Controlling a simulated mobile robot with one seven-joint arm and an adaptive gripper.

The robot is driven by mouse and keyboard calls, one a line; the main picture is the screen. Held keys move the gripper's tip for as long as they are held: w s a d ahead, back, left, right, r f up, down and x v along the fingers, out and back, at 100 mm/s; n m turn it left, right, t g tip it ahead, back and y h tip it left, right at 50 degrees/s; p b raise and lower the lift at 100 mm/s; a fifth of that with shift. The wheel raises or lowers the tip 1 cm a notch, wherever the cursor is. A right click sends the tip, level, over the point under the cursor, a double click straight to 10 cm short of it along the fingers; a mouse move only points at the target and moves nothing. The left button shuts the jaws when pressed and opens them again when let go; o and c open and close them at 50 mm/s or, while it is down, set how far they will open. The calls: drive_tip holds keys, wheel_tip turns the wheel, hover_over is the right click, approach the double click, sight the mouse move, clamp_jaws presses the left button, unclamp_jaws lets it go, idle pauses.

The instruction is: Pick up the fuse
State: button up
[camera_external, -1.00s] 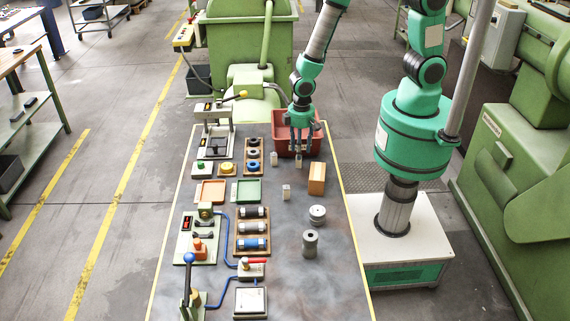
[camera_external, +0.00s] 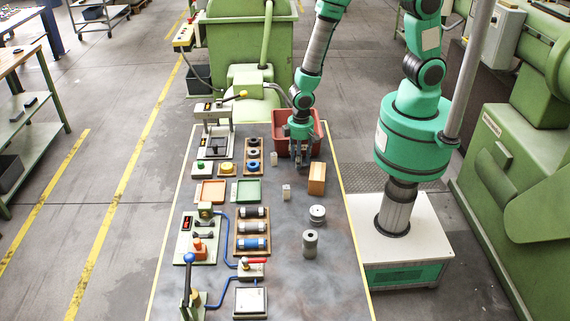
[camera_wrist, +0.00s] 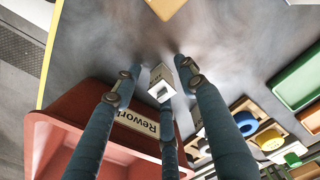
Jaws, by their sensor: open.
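Small pale blocks that look like fuses stand on the grey table. In the wrist view one pale block (camera_wrist: 162,84), with a dark slot on its face, sits between my fingers. A second pale block (camera_wrist: 187,74) is partly hidden behind the right finger; in the external view it stands just left of my gripper (camera_external: 274,159). A third (camera_external: 286,191) stands nearer the front. My three-fingered gripper (camera_external: 303,167) is open and points down in front of the red bin. Its fingers surround the first block, with no clear contact. In the external view the fingers hide that block.
The red bin (camera_wrist: 70,115), labelled Rework, is close behind my fingers. A wooden block (camera_external: 317,178) is to the right. A wooden rack with rings (camera_external: 253,172) and a green tray (camera_external: 247,200) are to the left.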

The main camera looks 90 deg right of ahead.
clamp_jaws()
drive_tip(key=shift+r, duration=0.1)
drive_tip(key=shift+r, duration=0.45)
drive_tip(key=r, duration=0.2)
drive_tip(key=shift+s+r+p, duration=0.2)
drive_tip(key=shift+r+p, duration=0.15)
drive_tip(key=s+d, duration=0.1)
drive_tip(key=s, duration=0.4)
drive_tip(key=s+d, duration=0.1)
drive_tip(key=s, duration=0.4)
drive_tip(key=s+r, duration=0.1)
drive_tip(key=s, duration=0.4)
drive_tip(key=shift+s+d+r+p, duration=0.1)
drive_tip(key=shift+s+d+p, duration=0.1)
drive_tip(key=shift+d+p, duration=0.2)
